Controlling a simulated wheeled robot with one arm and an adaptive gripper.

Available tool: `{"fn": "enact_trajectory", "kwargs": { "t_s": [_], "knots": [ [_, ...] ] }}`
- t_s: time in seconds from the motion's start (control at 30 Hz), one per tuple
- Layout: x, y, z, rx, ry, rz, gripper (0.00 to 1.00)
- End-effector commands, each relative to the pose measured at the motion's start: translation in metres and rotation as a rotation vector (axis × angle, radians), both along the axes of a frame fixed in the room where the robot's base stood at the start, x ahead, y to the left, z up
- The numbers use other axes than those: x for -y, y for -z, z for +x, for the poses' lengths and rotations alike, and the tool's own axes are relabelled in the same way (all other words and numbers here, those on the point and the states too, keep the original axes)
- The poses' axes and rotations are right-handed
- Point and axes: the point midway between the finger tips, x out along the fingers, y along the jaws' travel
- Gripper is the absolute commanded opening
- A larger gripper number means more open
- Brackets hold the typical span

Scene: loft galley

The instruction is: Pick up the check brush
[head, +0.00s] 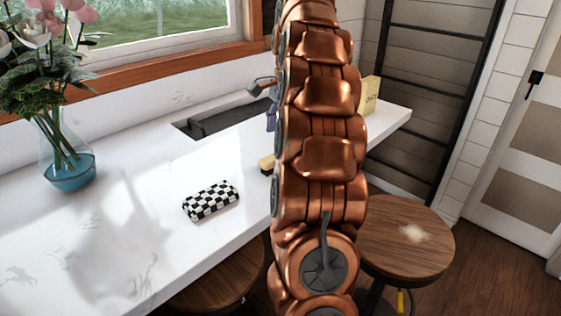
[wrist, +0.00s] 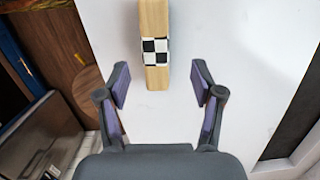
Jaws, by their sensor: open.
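The check brush (wrist: 155,18), a pale wooden block with a black-and-white checkered band, lies on the white counter in the wrist view. It is ahead of my gripper (wrist: 160,84), roughly centred between the fingers. My gripper is open and empty, with its purple-padded fingers apart and short of the brush in the picture. In the head view a small tan piece (head: 267,163), apparently the same brush, shows at the left edge of my arm, which hides the rest. My gripper is mostly hidden there too.
A checkered case (head: 210,201) lies on the white counter (head: 110,205), left of my arm. A glass vase (head: 67,160) with flowers stands at far left. A dark sink (head: 215,122) lies behind. A yellow box (head: 370,95) and wooden stool (head: 405,238) are at right.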

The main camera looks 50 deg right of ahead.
Motion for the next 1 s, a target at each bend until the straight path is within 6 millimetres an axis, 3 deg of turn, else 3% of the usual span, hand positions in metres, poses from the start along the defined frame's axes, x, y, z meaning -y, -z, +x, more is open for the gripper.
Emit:
{"fn": "enact_trajectory", "kwargs": {
  "t_s": [1.0],
  "knots": [
    [-0.004,0.055,-0.007,-0.004,-0.002,0.002,0.67]
  ]
}}
